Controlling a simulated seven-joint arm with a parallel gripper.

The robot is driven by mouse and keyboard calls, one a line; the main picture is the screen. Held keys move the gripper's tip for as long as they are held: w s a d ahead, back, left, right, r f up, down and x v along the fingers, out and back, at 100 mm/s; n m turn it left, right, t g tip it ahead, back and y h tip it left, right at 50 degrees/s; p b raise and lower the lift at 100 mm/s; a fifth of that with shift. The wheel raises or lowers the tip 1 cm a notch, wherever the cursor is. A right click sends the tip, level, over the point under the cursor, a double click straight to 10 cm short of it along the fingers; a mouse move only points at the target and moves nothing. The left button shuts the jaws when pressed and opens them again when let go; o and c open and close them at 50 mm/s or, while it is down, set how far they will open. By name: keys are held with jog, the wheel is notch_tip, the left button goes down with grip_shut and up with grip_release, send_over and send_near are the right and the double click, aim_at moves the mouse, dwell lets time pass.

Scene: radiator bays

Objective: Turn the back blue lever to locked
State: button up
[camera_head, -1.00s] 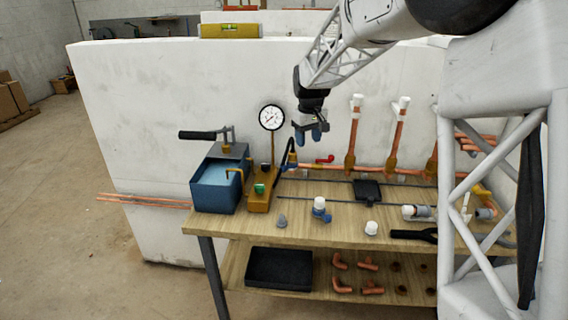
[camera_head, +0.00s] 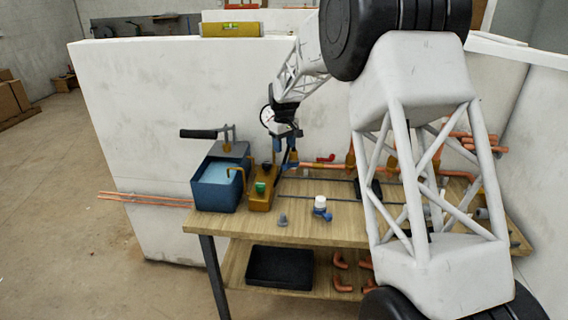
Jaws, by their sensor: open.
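A blue lever stands by the copper pipe just right of the pressure gauge. It is now mostly hidden by my gripper, so I cannot tell its angle. My gripper (camera_head: 285,145) points down at this spot with its blue-grey fingers apart. I cannot tell whether the fingers touch the lever or are around it. A second blue-handled part with a white cap (camera_head: 320,204) stands near the middle of the bench top, to the right of and nearer than my gripper.
A blue tank with a black-handled pump (camera_head: 215,195) stands at the bench's left end. The gauge (camera_head: 267,117) is partly behind my gripper. A red lever (camera_head: 326,157) lies along the copper pipe. My arm hides much of the bench's right side.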

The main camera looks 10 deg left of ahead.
aim_at(290, 163)
jog(key=shift+f, duration=3.95)
jog(key=shift+c, duration=0.3)
grip_shut()
